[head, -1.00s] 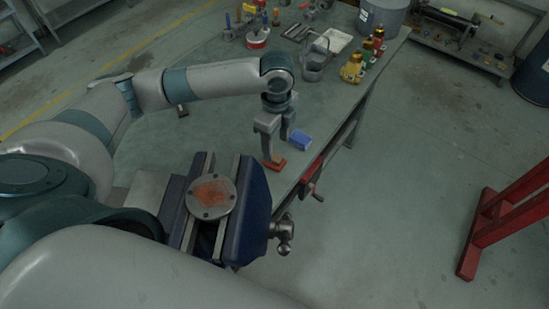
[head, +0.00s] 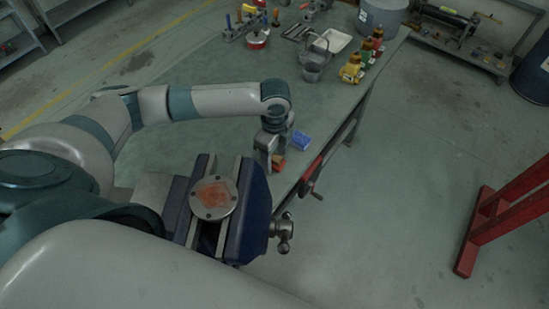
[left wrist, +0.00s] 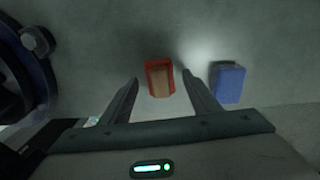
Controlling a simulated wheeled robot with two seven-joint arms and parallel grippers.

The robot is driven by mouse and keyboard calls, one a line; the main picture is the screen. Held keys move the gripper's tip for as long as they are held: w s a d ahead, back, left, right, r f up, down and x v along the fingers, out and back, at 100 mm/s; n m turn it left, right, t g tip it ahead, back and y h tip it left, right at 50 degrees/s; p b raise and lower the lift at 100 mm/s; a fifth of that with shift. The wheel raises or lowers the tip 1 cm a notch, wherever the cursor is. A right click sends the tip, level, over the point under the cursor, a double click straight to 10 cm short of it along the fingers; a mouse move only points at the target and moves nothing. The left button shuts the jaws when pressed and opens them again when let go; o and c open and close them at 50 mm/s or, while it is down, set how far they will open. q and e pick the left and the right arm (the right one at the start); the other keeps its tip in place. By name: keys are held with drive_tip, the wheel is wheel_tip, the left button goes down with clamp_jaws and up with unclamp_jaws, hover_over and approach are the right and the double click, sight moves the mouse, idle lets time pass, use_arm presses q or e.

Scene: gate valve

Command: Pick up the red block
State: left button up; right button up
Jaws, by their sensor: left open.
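The red block (head: 278,162) lies on the bench near its right edge, partly hidden by my left gripper in the head view. In the left wrist view the red block (left wrist: 159,78) has a red rim and a tan upper face. It sits between and slightly beyond the two fingertips. My left gripper (head: 273,160) points down at the block. Its fingers are apart with nothing held, as the left wrist view (left wrist: 162,86) also shows. I cannot tell the exact height of the fingertips. My right gripper is not in view.
A blue block (head: 299,141) lies close beside the red one; it also shows in the wrist view (left wrist: 228,83). A blue vise (head: 252,215) with a round flange (head: 212,197) stands nearer. The bench middle is clear.

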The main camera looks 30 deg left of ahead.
use_arm(q)
drive_tip(key=shift+f, duration=0.35)
drive_tip(key=c, duration=1.2)
drive_tip(key=shift+r, duration=0.1)
